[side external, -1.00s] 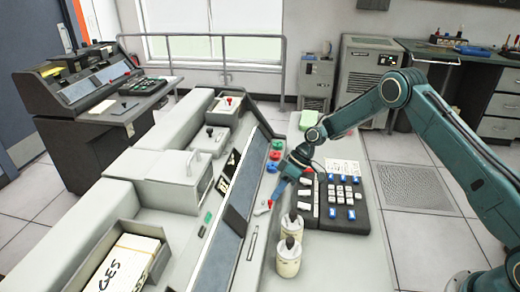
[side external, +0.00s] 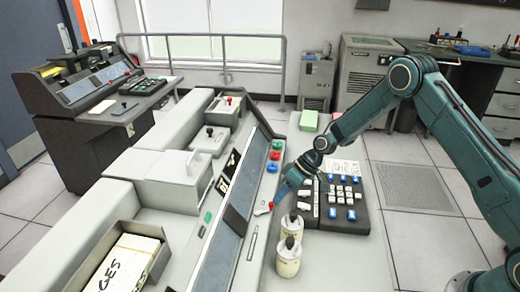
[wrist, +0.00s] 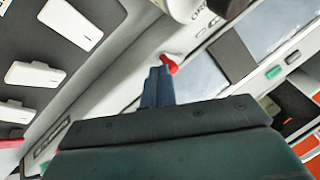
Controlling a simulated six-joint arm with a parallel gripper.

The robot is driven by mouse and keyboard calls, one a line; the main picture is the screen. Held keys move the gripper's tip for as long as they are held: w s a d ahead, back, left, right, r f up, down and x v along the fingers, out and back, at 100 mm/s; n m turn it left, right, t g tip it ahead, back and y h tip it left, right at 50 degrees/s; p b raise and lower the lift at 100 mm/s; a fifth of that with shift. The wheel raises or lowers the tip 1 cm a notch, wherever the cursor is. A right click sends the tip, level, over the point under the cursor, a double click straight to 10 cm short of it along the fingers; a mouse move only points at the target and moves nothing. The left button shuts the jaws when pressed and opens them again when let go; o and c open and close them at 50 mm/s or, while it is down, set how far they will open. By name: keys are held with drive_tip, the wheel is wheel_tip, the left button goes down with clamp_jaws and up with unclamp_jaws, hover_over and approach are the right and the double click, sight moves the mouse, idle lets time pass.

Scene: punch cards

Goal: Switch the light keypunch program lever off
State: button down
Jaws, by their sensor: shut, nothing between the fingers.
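The light lever (side external: 262,210), pale with a red tip, sits on the grey keypunch desk left of the keyboard. My gripper (side external: 275,206) is shut and empty, its fingertips low over the desk at the lever's red end. In the wrist view, my narrow blue fingers (wrist: 158,84) are together, right beside the red tip (wrist: 169,63); touching or a tiny gap, I cannot tell. The lever's pale part shows only slightly past the red tip there. Its on or off marking is too small to read.
Two cream jars (side external: 287,262) stand close in front of the lever. A dark keyboard (side external: 345,208) lies to the right. Red, green and blue buttons (side external: 274,156) sit behind. The keypunch's sloped panel (side external: 230,225) rises to the left.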

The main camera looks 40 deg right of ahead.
drive_tip(key=s+a, duration=0.1)
drive_tip(key=s+m, duration=0.1)
drive_tip(key=s, duration=0.1)
drive_tip(key=shift+s+a+t, duration=0.1)
drive_tip(key=shift+a+t, duration=0.2)
drive_tip(key=shift+a, duration=0.1)
drive_tip(key=shift+w, duration=0.2)
drive_tip(key=shift+w, duration=0.6)
idle(0.3)
